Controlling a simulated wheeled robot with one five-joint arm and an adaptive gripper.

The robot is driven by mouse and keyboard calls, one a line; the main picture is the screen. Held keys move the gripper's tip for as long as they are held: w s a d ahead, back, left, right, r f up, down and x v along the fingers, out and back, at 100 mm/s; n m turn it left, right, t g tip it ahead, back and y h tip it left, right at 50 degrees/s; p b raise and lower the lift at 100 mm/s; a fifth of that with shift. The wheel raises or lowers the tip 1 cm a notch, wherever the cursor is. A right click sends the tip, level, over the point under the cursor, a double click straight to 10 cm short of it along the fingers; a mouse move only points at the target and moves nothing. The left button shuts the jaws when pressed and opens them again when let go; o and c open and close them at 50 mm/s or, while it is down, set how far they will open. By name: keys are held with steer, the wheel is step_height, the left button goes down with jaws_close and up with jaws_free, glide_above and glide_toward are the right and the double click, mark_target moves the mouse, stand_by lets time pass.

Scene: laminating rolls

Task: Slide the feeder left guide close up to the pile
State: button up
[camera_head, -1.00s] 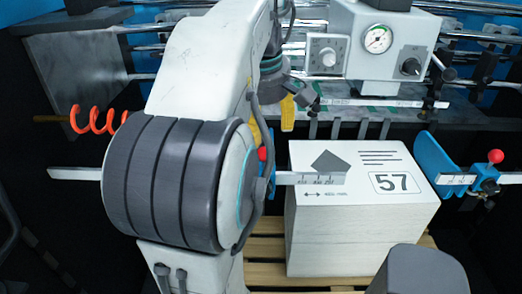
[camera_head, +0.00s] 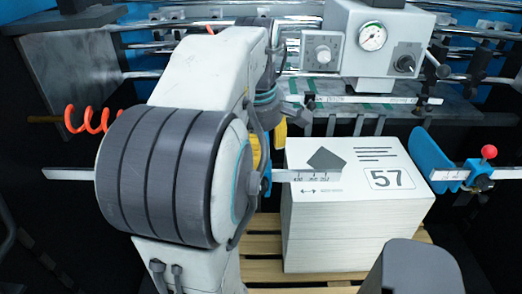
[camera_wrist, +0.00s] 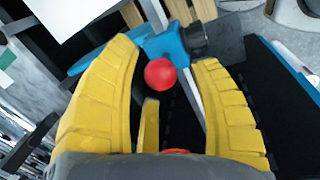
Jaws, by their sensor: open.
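The pile (camera_head: 360,238) is a block of pale sheets marked 57, standing on a wooden pallet in the head view. The left guide (camera_wrist: 176,42) is blue with a red ball knob (camera_wrist: 160,76), seen in the wrist view. In the head view my arm hides it. My gripper (camera_wrist: 168,58) has yellow fingers spread apart, one on each side of the knob, with visible gaps; it is open and holds nothing. I cannot tell how deep the knob sits between the fingers. In the head view only bits of yellow finger show behind my arm.
A scaled metal bar (camera_head: 72,173) runs behind my arm and ends over the pile's top. The blue right guide (camera_head: 430,158), with its own red knob, stands right of the pile. A machine box with a gauge (camera_head: 372,36) is behind. An orange coil (camera_head: 90,119) hangs left.

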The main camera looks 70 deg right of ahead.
steer(key=shift+d+f, duration=0.15)
steer(key=shift+f, duration=0.55)
jaws_close()
